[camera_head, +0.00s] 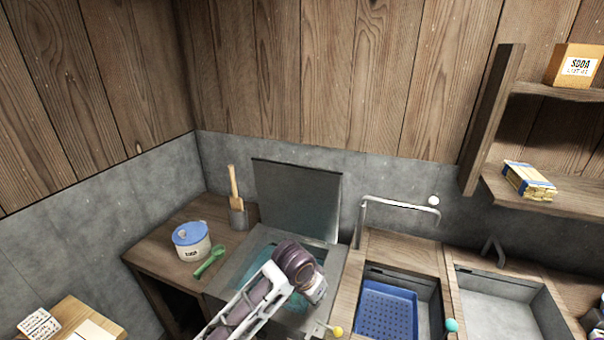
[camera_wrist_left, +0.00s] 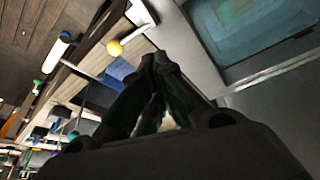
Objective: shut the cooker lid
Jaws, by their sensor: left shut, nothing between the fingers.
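The cooker lid (camera_head: 296,198) is a flat grey panel. In the head view it stands raised, nearly upright, at the back of the cooker (camera_head: 235,279), near the wall. The cooker's open top shows a teal inside, which also shows in the left wrist view (camera_wrist_left: 255,35). My left arm (camera_head: 297,262) reaches over the cooker's front right part, in front of the lid and apart from it. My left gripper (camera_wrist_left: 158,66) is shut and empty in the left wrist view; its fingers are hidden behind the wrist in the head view. My right gripper is not in view.
A blue-lidded soda pot (camera_head: 192,243), a green spoon (camera_head: 210,262) and a wooden-handled tool (camera_head: 236,200) are left of the cooker. A yellow knob (camera_head: 337,331) is at the front. A tap (camera_head: 395,203) and a sink with a blue basket (camera_head: 386,311) are to the right.

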